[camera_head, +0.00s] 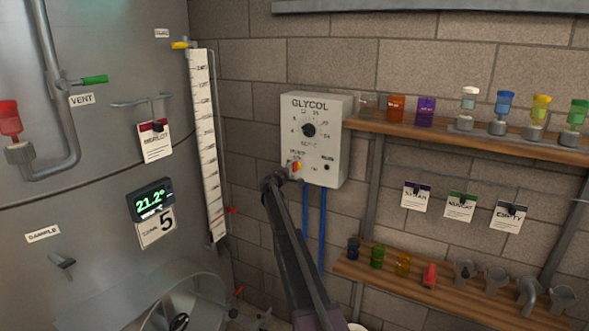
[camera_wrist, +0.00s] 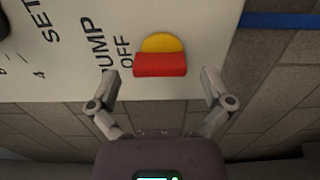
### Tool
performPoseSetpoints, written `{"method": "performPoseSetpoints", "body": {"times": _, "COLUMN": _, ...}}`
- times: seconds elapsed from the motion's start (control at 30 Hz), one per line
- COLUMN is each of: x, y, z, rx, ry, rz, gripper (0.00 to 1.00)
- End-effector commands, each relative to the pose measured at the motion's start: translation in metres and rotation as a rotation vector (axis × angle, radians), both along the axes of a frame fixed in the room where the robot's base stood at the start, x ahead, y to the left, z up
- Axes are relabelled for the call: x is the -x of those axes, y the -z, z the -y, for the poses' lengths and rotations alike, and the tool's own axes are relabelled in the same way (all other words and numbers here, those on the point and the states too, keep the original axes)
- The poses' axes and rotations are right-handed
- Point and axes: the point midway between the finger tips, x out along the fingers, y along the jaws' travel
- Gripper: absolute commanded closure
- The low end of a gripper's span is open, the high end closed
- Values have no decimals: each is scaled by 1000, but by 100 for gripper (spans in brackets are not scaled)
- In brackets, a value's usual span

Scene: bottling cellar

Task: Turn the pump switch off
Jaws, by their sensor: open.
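The GLYCOL control box (camera_head: 333,150) is a white box on the brick wall, with a black dial in its upper half. The pump switch (camera_head: 296,167) is at its lower left, a red handle on a yellow disc. In the wrist view the pump switch (camera_wrist: 161,62) lies between the fingers, with the words PUMP and OFF to its left. I cannot tell which setting the handle points to. My gripper (camera_wrist: 159,84) is open and empty, its two fingers either side of the switch. In the head view my gripper (camera_head: 277,178) is just below and left of the switch, partly covering the box's edge.
Blue hoses (camera_head: 322,230) hang below the box. A steel tank (camera_head: 95,120) with a level gauge (camera_head: 205,140) stands at the left. A bottle-stopper shelf (camera_head: 450,133) and a lower shelf (camera_head: 400,283) are on the wall at the right.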

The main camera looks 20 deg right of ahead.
Motion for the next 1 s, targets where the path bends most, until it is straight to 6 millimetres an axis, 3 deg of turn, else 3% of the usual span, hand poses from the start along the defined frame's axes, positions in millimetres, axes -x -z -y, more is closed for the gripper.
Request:
{"method": "performPoseSetpoints", "body": {"times": 0.5, "x": 50, "y": 0, "z": -63, "rx": 1, "ry": -1, "rz": 0, "gripper": 0}}
{"method": "performPoseSetpoints", "body": {"times": 0.7, "x": 60, "y": 0, "z": -76, "rx": 1, "ry": 0, "rz": 0, "gripper": 0}}
{"method": "performPoseSetpoints", "body": {"times": 1.0, "x": 61, "y": 0, "z": -80, "rx": 1, "ry": 0, "rz": 0, "gripper": 0}}
